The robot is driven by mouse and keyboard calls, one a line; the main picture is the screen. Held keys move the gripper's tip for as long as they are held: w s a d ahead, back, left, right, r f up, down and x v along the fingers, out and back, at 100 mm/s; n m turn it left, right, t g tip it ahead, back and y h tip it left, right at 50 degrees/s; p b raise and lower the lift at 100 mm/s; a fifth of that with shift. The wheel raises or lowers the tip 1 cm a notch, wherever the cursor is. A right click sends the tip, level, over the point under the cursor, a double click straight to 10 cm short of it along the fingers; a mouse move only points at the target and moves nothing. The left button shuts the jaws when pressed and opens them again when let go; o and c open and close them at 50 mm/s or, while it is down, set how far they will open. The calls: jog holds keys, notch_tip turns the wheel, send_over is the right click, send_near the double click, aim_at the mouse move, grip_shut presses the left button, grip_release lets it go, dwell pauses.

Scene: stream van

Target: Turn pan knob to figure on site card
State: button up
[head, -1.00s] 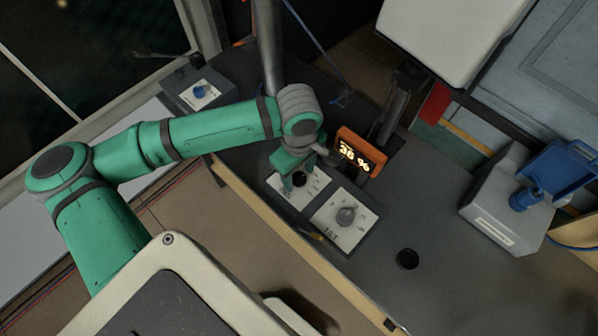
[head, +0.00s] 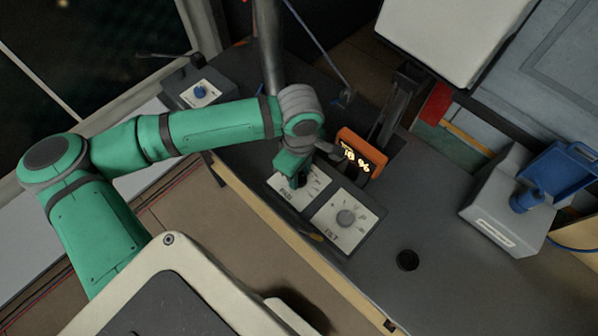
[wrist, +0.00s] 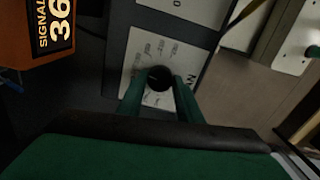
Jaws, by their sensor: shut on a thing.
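The pan knob (wrist: 159,78) is a black round knob on a white plate (wrist: 185,47) printed with a ring of small figures, too blurred to read. My gripper (wrist: 160,87) is shut on it, one green finger on each side. In the head view my gripper (head: 299,176) reaches down onto the pan plate (head: 310,181) and mostly hides the knob. An orange display (head: 371,168) stands just beyond; in the wrist view the display (wrist: 56,22) reads SIGNAL 36. I cannot make out a site card in either view.
The tilt plate (head: 330,229) with a grey knob (head: 345,217) adjoins the pan plate. A box with a blue knob (head: 200,92) is at upper left. A grey box with a blue handle (head: 527,199) is at right. A dark round hole (head: 407,260) lies in the desk.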

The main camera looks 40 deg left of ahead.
jog(key=n, duration=0.4)
jog(key=shift+w, duration=0.1)
jog(key=n, duration=0.9)
jog(key=shift+d+n, duration=0.1)
jog(key=shift+n, duration=2.2)
jog(key=o, duration=1)
jog(key=shift+o, duration=0.2)
jog(key=shift+r, duration=0.1)
